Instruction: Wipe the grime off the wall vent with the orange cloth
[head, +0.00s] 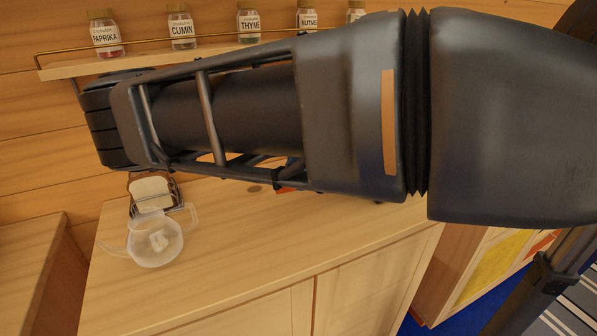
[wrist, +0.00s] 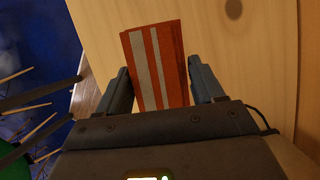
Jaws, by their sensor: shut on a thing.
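The orange cloth (wrist: 156,65) has pale stripes and sits between the two fingers of my gripper (wrist: 161,85) in the wrist view. My gripper is shut on it. The cloth is over the pale wooden cabinet top. In the head view my arm crosses the picture and hides the gripper; only a small orange patch, apparently the cloth (head: 287,189), shows below the arm. The wall vent and its grime are not seen in either view.
Above, a wall shelf (head: 150,62) with a brass rail holds several spice jars. The front of the cabinet top is clear.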

